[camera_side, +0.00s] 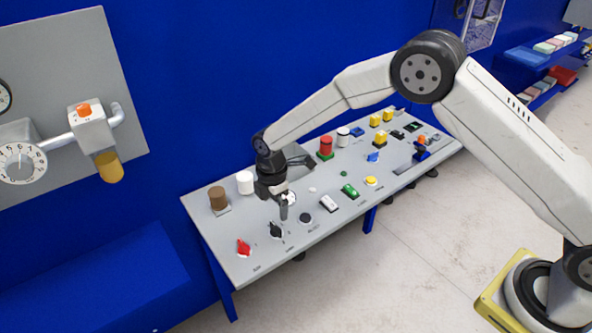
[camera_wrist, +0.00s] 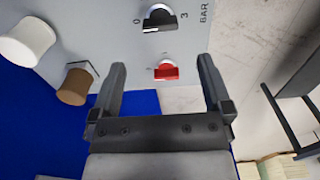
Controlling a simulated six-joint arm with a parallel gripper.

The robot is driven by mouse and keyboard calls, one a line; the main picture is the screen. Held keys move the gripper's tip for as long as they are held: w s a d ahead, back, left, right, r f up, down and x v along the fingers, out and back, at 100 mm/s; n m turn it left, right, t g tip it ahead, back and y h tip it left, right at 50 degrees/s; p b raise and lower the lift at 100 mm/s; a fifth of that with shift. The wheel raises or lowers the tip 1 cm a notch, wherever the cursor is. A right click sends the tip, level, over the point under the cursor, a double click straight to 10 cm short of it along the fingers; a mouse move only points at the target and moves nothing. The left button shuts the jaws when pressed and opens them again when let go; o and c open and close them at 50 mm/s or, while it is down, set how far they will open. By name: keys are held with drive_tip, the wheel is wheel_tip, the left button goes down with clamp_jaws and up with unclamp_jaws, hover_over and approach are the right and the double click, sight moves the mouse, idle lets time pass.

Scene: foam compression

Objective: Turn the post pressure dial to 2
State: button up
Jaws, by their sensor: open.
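A black dial (camera_side: 275,230) sits near the front left end of the grey console. In the wrist view the black dial (camera_wrist: 160,18) is at the top edge, with 0 on its left, 3 on its right and BAR beyond. My gripper (camera_side: 284,211) hangs pointing down just above and beside the black dial in the side view. In the wrist view my gripper (camera_wrist: 162,64) is open and empty, its fingers well apart, with the dial beyond the fingertips.
A red knob (camera_side: 243,247) is left of the black dial; it also shows in the wrist view (camera_wrist: 166,71). A brown cylinder (camera_side: 217,198) and a white cylinder (camera_side: 244,182) stand behind. A wall panel (camera_side: 60,50) carries a numbered white dial (camera_side: 20,163). Several buttons lie to the right.

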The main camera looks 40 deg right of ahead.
sight(276, 226)
drive_tip(key=shift+f, duration=3.9)
drive_tip(key=c, duration=1.2)
drive_tip(key=shift+c, duration=0.2)
